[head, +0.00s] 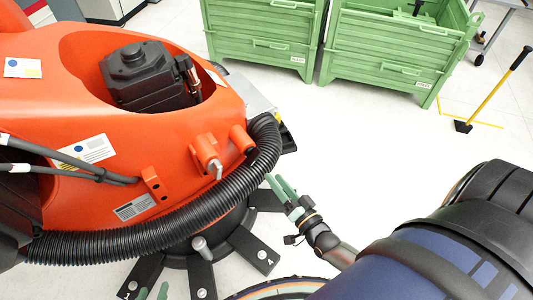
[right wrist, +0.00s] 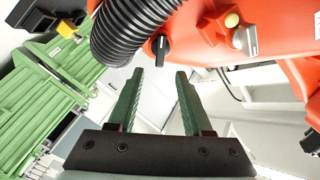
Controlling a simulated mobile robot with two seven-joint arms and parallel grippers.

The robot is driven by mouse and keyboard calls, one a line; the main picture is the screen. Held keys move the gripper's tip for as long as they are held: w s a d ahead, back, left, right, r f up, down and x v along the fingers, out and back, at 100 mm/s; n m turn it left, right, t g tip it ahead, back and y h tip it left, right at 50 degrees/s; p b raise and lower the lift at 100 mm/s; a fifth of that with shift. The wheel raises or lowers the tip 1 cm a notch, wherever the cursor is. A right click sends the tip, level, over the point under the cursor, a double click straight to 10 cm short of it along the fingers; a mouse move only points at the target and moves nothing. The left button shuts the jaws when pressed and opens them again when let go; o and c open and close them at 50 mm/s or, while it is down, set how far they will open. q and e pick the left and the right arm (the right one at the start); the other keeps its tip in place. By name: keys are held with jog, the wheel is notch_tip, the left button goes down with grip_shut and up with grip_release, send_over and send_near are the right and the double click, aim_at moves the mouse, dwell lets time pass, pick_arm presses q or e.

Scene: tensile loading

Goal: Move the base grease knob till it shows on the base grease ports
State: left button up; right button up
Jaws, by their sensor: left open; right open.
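In the right wrist view a black knob (right wrist: 160,50) sits on the orange robot body, beside the ribbed black hose. I take it for the base grease knob; no marking on it or port name is readable. A grey lever (right wrist: 245,40) sits on an orange block to its right. My right gripper (right wrist: 160,74) is open and empty, its green fingers pointing toward the black knob, which appears just beyond the tips. In the head view the right gripper (head: 281,188) is beside the hose. My left gripper (head: 152,292) shows only its green fingertips at the bottom edge, apart and empty.
The orange robot (head: 90,110) fills the left, with the ribbed hose (head: 190,222) around its front. Black base feet (head: 255,253) spread on the floor below. Green crates (head: 262,38) stand at the back, and a yellow-handled tool (head: 495,85) at the right. White floor between is clear.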

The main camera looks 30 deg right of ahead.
jog(key=shift+s, duration=1.7)
jog(key=shift+d, duration=0.1)
